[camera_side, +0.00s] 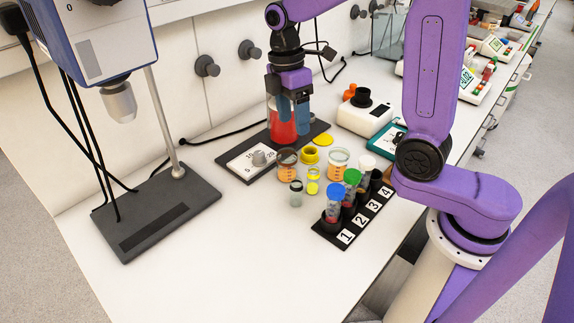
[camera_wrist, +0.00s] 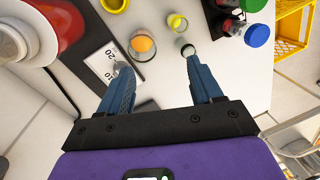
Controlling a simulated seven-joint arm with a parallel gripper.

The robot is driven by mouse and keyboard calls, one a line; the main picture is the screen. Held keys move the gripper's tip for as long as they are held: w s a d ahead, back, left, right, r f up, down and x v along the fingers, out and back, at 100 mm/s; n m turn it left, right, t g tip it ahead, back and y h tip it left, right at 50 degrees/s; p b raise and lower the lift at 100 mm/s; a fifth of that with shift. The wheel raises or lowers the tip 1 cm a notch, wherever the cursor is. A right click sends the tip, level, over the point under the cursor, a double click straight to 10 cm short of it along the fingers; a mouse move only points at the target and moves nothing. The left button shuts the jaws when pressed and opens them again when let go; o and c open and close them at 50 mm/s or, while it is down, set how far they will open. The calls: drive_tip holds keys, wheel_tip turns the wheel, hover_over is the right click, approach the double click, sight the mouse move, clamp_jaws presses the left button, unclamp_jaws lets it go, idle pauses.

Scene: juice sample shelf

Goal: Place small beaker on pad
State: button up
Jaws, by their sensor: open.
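My gripper (camera_side: 293,118) is open and empty, pointing down in front of the large beaker of red liquid (camera_side: 280,130). In the wrist view its blue fingers (camera_wrist: 157,62) are spread apart with nothing between them. Two beakers of orange liquid stand on the bench, one at left (camera_side: 287,165) and one at right (camera_side: 338,165); I cannot tell which is the small beaker. One orange beaker (camera_wrist: 142,46) shows beyond the fingertips in the wrist view. A dark flat base with a white numbered card (camera_side: 246,162) lies left of them; I cannot tell whether it is the pad.
A clear vial (camera_side: 296,194) and a yellow vial (camera_side: 313,182) stand in front of the beakers. A black numbered rack (camera_side: 328,230) holds capped tubes. A yellow cup (camera_side: 310,155) stands between the beakers. A stand's dark base (camera_side: 190,205) is at left; the front bench is clear.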

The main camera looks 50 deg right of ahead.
sight(287, 154)
drive_tip(key=f+n, duration=0.2)
drive_tip(key=f, duration=0.2)
drive_tip(key=w+f+n+t+h, duration=0.1)
drive_tip(key=f, duration=0.4)
drive_tip(key=f+n, duration=0.2)
drive_tip(key=f, duration=0.3)
drive_tip(key=shift+w+d+f+n+t, duration=0.2)
drive_tip(key=shift+w+n+t, duration=0.1)
drive_tip(key=shift+w+t, duration=0.1)
drive_tip(key=c, duration=0.9)
drive_tip(key=shift+r, duration=0.15)
